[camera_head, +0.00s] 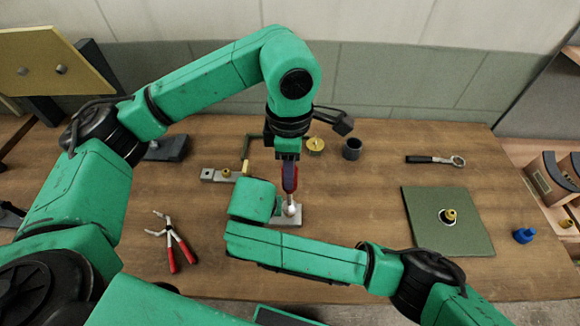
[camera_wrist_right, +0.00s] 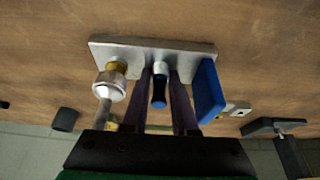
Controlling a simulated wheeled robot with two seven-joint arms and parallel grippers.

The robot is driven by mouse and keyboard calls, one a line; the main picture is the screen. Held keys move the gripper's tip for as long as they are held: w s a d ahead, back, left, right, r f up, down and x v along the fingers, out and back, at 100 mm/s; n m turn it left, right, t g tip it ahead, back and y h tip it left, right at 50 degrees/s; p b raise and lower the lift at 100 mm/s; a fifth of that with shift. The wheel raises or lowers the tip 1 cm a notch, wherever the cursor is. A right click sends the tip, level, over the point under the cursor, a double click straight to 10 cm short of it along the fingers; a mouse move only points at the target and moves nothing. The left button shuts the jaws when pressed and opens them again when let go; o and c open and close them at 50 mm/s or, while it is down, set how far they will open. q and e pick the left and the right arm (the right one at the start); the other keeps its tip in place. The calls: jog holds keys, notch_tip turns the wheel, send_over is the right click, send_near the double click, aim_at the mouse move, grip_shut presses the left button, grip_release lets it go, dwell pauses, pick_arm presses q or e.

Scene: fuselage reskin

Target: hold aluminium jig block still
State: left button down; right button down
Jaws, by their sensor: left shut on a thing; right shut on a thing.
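The aluminium jig block (camera_head: 289,222) is a flat grey plate on the bench, partly hidden by my arms. It spans the top of the right wrist view (camera_wrist_right: 190,50). My right gripper (camera_wrist_right: 160,78) has both fingers at the block, either side of a small silver, blue and black post; its fingertips are hidden in the head view. My left gripper (camera_head: 288,163) points down above the block, shut on a red tool (camera_head: 290,180). A rounded silver end (camera_head: 291,208) is below the tool, at the block. The right wrist view shows a silver piece (camera_wrist_right: 109,84) by a brass collar.
Red-handled pliers (camera_head: 172,242) lie left of the block. Behind are a grey bar (camera_head: 212,175), a brass piece (camera_head: 315,144) and a dark cup (camera_head: 352,149). A green plate (camera_head: 470,225), ratchet (camera_head: 435,160) and blue piece (camera_head: 524,235) lie right.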

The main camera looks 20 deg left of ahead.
pick_arm(q)
jog(key=shift+f, duration=0.8)
dwell(0.4)
jog(key=m, duration=1)
jog(key=shift+m, duration=0.3)
jog(key=m, duration=0.5)
jog(key=shift+a, duration=0.1)
jog(key=m, duration=0.8)
jog(key=shift+m, duration=0.3)
jog(key=shift+n, duration=0.5)
